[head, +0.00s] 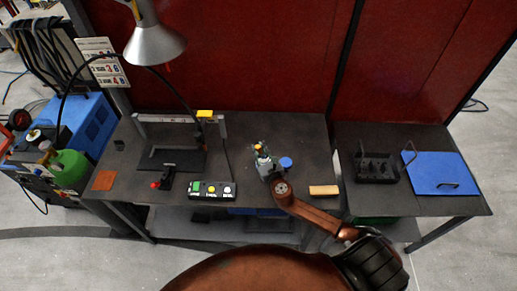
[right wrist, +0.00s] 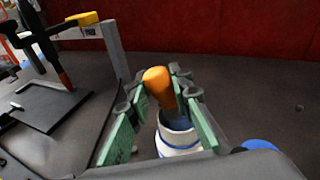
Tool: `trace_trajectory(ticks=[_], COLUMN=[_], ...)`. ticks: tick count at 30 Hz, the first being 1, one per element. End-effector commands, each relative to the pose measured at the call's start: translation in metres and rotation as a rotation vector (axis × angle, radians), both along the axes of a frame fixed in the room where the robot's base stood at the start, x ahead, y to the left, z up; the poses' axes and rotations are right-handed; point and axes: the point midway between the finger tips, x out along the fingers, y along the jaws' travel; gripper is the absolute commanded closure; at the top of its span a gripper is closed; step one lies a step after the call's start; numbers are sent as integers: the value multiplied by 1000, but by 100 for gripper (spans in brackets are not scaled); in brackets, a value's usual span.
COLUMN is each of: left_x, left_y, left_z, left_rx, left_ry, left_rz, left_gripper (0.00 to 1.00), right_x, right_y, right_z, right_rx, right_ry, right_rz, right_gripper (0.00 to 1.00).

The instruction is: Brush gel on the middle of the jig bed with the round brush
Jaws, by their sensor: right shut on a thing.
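The jig bed (head: 172,160) is a dark plate under a grey frame on the left half of the table. It also shows at the left of the right wrist view (right wrist: 42,106). My right gripper (head: 263,165) is at the middle of the table, right of the jig. In the right wrist view its green-padded fingers (right wrist: 165,105) are shut on the orange handle of the round brush (right wrist: 158,83). A white pot with a blue band (right wrist: 177,137) stands just below the handle. The brush's bristles are hidden, and I cannot tell whether they are inside the pot. My left gripper is out of view.
A blue round lid (head: 286,162) lies right of the gripper. A button box (head: 212,190) sits at the front, with a wooden block (head: 324,190) to the right. A yellow-handled clamp (head: 205,114) tops the jig frame. A lamp (head: 155,45) hangs above. A black rack (head: 375,170) stands right.

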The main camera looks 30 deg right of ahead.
Motion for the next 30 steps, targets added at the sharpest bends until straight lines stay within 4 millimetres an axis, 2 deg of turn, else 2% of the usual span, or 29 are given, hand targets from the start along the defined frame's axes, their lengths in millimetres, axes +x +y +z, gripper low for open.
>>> trace_trajectory(ticks=[1,3,21,30], left_x=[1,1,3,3], left_y=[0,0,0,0], left_z=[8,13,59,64], left_rx=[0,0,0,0], left_ry=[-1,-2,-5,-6], left_rz=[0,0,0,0], left_gripper=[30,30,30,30], right_x=[1,1,2,2], right_y=[0,0,0,0], right_z=[9,15,61,66], right_rx=[0,-1,-2,-2], right_ry=[-3,-4,-6,-6], right_rz=[0,0,0,0], right_gripper=[100,100,100,100])
